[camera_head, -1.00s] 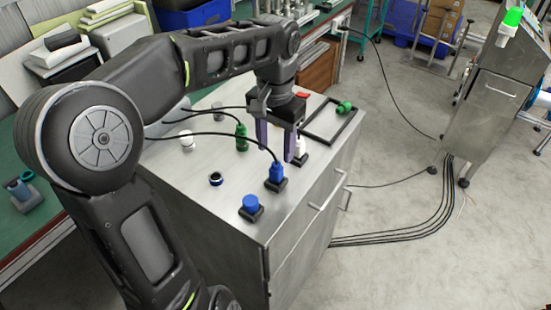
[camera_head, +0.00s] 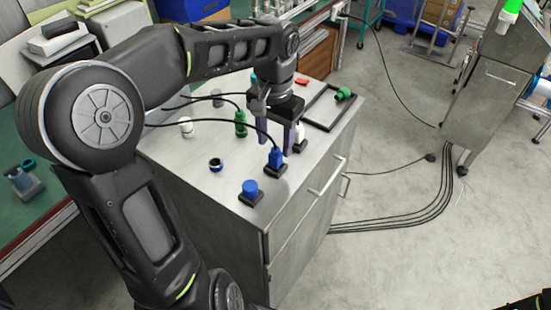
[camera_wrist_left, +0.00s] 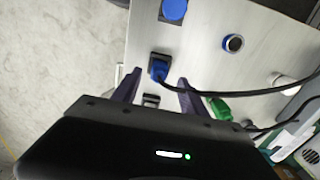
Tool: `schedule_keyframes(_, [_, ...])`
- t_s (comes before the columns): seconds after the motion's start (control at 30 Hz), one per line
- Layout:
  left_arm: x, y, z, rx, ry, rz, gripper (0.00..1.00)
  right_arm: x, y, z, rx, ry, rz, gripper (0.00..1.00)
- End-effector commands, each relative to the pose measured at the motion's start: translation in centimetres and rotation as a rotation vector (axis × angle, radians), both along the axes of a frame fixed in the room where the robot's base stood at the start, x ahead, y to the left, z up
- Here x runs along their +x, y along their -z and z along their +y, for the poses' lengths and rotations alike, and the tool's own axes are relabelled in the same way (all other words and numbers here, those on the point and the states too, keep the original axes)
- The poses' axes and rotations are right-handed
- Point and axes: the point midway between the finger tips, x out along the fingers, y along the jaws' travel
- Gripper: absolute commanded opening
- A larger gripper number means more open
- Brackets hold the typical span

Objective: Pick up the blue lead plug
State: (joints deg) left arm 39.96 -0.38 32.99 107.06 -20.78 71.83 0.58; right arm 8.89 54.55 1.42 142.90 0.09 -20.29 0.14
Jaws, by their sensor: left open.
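The blue lead plug (camera_head: 275,157) stands upright in a black square socket on the grey cabinet top, with a black cable running from it to the left. It also shows in the left wrist view (camera_wrist_left: 158,69). My left gripper (camera_head: 278,145) is open, its purple fingers pointing down at the plug. In the left wrist view the fingertips (camera_wrist_left: 157,78) lie to either side of the plug, with nothing gripped. I cannot tell whether a finger touches it.
A blue round cap (camera_head: 250,187) on a black base stands in front. A blue-black ring (camera_head: 215,165), a green plug (camera_head: 241,124) and a white plug (camera_head: 186,126) stand left. A black frame (camera_head: 331,108) lies at the back right. The cable crosses the cabinet top (camera_head: 190,172).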

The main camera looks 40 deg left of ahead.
Motion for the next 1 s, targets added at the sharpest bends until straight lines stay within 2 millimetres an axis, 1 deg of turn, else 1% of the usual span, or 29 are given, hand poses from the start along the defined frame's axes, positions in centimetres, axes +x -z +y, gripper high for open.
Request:
schedule_keyframes(0.2, [-0.2,2.7,-0.2,-0.003,0.000,0.006,0.51,-0.1,-0.9,0.0,-0.002,0.001,0.003,0.44])
schedule_keyframes(0.3, [-0.1,4.1,-0.2,-0.002,0.001,0.003,0.51,-0.1,-0.9,-0.1,-0.003,0.001,0.003,0.44])
schedule_keyframes(0.4, [-0.1,4.8,-0.2,-0.002,0.001,0.001,0.51,-0.1,-0.9,-0.1,-0.002,0.001,0.004,0.44])
schedule_keyframes(1.0, [0.0,4.9,-0.2,-0.002,0.001,0.000,0.51,-0.1,-0.9,-0.1,-0.002,0.001,0.004,0.44])
